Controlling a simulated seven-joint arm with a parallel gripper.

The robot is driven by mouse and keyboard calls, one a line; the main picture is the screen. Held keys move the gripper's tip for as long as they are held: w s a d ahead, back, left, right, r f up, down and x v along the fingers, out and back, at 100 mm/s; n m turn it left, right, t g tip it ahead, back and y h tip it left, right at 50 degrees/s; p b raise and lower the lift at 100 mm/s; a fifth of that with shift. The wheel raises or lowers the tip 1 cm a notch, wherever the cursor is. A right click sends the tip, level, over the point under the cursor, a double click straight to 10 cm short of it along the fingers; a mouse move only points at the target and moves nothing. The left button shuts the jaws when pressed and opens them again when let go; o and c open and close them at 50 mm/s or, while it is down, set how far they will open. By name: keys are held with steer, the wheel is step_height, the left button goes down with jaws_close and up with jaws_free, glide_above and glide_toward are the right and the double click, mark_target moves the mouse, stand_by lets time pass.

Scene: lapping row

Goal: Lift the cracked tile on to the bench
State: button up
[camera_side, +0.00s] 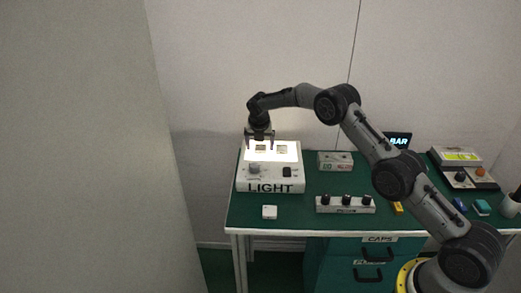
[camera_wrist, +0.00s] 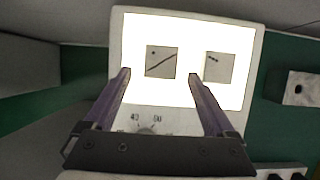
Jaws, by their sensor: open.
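Two small square tiles lie on the glowing panel of the light box (camera_side: 270,184). In the wrist view, the left tile (camera_wrist: 161,62) has a long dark diagonal line like a crack and a dark dot. The right tile (camera_wrist: 219,67) has a short row of dark specks near its upper left. My gripper (camera_wrist: 160,77) is open and empty, its fingertips to either side of the left tile's lower part in the picture. In the side view my gripper (camera_side: 260,142) hangs over the panel at the left tile; its height above the tile is hard to tell.
A strip with black knobs (camera_side: 345,204) and a grey box (camera_side: 335,161) stand to the right. Coloured small items lie farther right.

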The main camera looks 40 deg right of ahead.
steer(key=shift+w+d+f, duration=0.2)
steer(key=shift+f, duration=0.35)
jaws_close()
steer(key=shift+r, duration=0.1)
